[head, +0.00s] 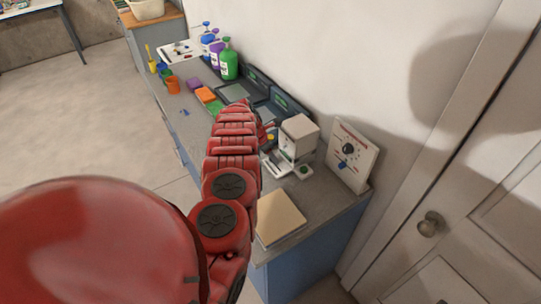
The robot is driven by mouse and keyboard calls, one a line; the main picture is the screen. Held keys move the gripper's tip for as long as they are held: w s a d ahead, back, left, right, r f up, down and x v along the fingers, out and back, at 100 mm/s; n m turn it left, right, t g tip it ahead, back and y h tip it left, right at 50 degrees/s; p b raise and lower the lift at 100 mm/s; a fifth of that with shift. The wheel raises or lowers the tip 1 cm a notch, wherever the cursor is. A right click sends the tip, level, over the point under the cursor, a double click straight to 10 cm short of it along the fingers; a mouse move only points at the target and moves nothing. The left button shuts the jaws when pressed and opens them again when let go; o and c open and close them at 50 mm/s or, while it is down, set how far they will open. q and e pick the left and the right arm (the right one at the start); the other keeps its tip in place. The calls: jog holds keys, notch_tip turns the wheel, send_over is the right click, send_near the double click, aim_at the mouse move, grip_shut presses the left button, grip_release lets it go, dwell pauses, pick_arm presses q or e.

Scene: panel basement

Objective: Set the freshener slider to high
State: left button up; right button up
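A white control panel (361,148) leans against the wall at the right end of the counter. It has red lettering too small to read, a round black dial (348,150) in the middle, and a small blue knob (342,164) at lower left beside a red marking. The blue knob looks like the slider, but its exact setting is too small to tell. One red arm of mine rises from the bottom over the counter, left of the panel and apart from it. No gripper fingers can be made out at its far end. My other gripper is not seen.
A white box-shaped device (299,136) stands just left of the panel. A beige board (280,217) lies on the counter in front. Bottles (229,62), cups (172,85) and sponges (206,94) stand farther back. A door (470,190) is at right; floor at left is clear.

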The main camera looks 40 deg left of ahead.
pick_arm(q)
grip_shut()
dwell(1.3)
